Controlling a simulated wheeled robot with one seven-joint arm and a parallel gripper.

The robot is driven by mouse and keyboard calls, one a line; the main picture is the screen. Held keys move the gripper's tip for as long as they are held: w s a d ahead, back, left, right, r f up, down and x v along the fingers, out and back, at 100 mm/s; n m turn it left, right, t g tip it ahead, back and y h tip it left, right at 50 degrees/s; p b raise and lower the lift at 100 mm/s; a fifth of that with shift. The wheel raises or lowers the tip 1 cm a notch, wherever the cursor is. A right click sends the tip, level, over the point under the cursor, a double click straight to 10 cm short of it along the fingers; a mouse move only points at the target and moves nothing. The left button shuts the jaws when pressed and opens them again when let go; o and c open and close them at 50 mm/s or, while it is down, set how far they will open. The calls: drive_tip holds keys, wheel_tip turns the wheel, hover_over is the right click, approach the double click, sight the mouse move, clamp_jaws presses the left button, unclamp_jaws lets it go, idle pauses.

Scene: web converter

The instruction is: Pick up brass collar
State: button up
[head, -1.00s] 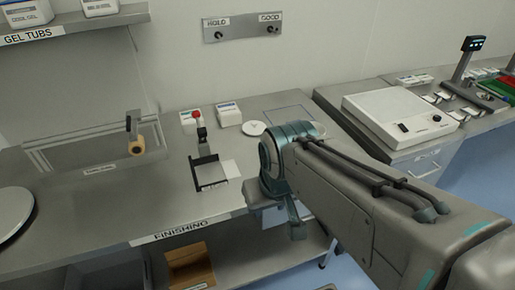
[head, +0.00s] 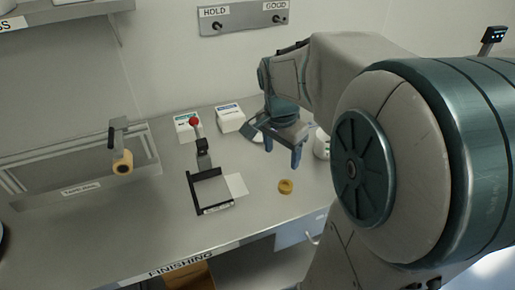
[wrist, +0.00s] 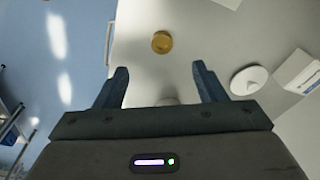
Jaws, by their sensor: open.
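The brass collar (head: 286,187) is a small yellow-gold ring lying on the grey finishing bench, right of the black frame fixture. It also shows in the wrist view (wrist: 162,42), ahead of and between the fingers. My gripper (head: 282,156) hangs above the bench, above and behind the collar in the head view, apart from it. In the wrist view my gripper (wrist: 160,80) has its two blue-grey fingers spread wide with nothing between them.
White boxes (head: 230,118) sit behind. A tape roll (head: 123,165) is farther left. A white round item (wrist: 248,80) lies right in the wrist view. Bench around the collar is clear.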

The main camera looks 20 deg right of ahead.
drive_tip(key=w+d+f+m, duration=0.1)
drive_tip(key=d+m, duration=0.1)
hover_over(286, 184)
drive_tip(key=f, duration=0.9)
drive_tip(key=shift+s+a, duration=0.25)
drive_tip(key=shift+a, duration=0.05)
drive_tip(key=shift+w+d+f, duration=0.1)
drive_tip(key=shift+f, duration=1.15)
drive_tip(key=shift+w+d+f, duration=0.1)
drive_tip(key=shift+f, duration=1.15)
drive_tip(key=c, duration=1.2)
